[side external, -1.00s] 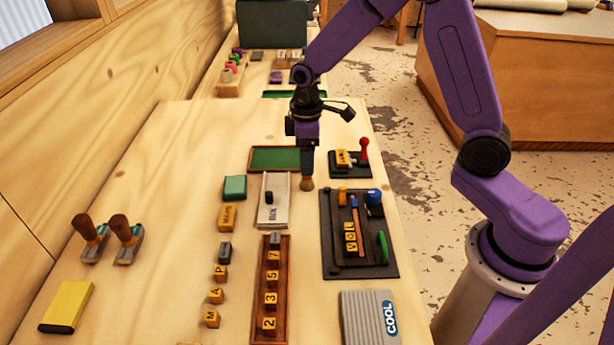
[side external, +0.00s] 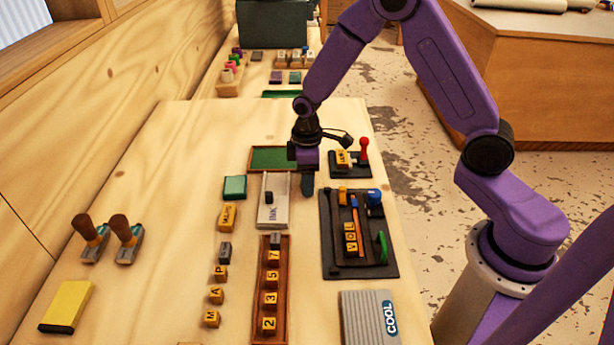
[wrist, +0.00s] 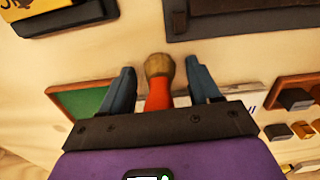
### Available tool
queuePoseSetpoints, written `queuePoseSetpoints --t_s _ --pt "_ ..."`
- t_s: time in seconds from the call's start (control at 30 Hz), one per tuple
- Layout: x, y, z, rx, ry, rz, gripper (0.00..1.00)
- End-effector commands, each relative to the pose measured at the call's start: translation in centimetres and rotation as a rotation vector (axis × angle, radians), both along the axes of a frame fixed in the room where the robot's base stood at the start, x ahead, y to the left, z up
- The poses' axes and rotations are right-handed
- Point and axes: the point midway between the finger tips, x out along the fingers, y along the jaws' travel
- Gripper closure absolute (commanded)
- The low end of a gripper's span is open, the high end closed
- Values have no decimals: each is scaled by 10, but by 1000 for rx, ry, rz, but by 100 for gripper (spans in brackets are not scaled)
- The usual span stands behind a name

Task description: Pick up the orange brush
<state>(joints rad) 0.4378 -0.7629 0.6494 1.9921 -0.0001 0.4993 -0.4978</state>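The orange brush (wrist: 158,92) shows in the wrist view, with an orange handle and a tan, rounded end. It lies between the two blue-grey fingers of my gripper (wrist: 160,68). The fingers are spread, with a gap on each side of the brush. In the side view my gripper (side external: 307,186) is low at the table, between the white tray and the dark tray. The brush is hidden behind the gripper there.
A white tray (side external: 266,213) is left of my gripper and a green-bottomed tray (side external: 273,157) is behind it. A dark tray (side external: 375,263) with letter blocks is at front right. A black stand with a red-handled tool (side external: 364,150) is at back right.

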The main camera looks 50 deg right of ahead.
Motion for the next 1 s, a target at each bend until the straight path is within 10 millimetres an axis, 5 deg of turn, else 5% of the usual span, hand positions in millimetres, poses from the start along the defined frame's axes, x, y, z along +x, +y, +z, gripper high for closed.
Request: queuePoseSetpoints --t_s 0.03,0.13,0.63,0.8,1.0 --pt "0 0 0 0 0 0 57" --pt "0 0 0 0 0 0 89" --pt "1 0 9 0 -1 0 90" --pt "1 1 32 2 -4 1 90" --pt "-24 -3 62 2 -5 1 90"
